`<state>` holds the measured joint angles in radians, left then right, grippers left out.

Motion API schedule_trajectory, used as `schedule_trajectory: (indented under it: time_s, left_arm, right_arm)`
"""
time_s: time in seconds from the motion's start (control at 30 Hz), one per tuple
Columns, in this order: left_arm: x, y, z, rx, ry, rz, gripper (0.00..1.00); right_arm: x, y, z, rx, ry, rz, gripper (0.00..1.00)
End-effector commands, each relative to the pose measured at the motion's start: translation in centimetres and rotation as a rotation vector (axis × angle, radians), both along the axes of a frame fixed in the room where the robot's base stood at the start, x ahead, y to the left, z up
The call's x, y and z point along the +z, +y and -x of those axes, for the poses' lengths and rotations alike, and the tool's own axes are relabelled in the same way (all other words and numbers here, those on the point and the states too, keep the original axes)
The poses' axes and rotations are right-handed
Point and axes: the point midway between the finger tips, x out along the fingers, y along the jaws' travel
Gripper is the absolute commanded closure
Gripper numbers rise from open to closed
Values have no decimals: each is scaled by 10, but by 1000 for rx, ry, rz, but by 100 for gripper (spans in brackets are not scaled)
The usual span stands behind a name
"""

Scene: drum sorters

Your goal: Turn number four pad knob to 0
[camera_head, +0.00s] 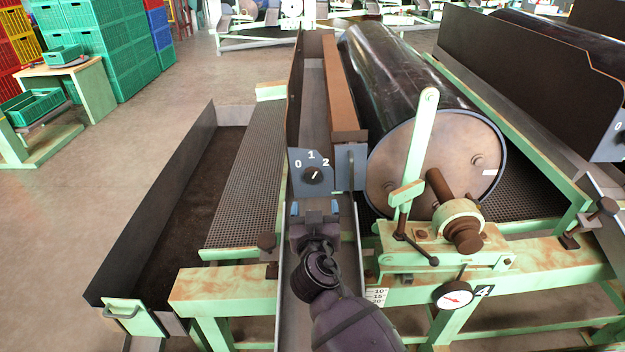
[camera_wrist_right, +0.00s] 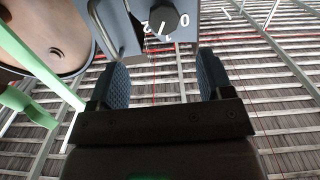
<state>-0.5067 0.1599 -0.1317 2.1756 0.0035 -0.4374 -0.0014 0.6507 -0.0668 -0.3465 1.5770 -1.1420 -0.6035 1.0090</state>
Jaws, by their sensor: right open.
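The dark round knob (camera_head: 313,175) sits on a grey plate (camera_head: 297,178) marked 0, 1 and 2, at the end of the machine's trough. Its white pointer line tilts up and right, between 1 and 2. A number 4 tag (camera_head: 484,291) is on the frame to the lower right. My right gripper (camera_head: 314,209) is just below the plate, open and empty. In the right wrist view the knob (camera_wrist_right: 164,17) is at the top, beyond the gap between my open blue-padded fingers (camera_wrist_right: 161,75), apart from them. My left gripper is not in view.
A large dark drum (camera_head: 395,75) and a pale green lever (camera_head: 422,130) stand right of the knob. A round gauge (camera_head: 453,296) is below the lever. A mesh chute (camera_head: 243,180) and dark trough lie left. Stacked crates are at the far left.

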Motion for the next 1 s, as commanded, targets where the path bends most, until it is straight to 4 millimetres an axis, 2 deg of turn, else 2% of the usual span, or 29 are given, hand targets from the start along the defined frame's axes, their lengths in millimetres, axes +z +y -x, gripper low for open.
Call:
schedule_trajectory:
  time_s: [0.27, 0.8, 1.0]
  left_arm:
    - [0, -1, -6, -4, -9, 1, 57]
    - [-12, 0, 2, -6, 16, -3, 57]
    - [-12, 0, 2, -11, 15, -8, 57]
  right_arm:
    - [5, 6, -18, 2, -16, -1, 27]
    - [3, 5, -90, 2, -13, 0, 27]
    - [3, 6, -106, 2, -13, -1, 27]
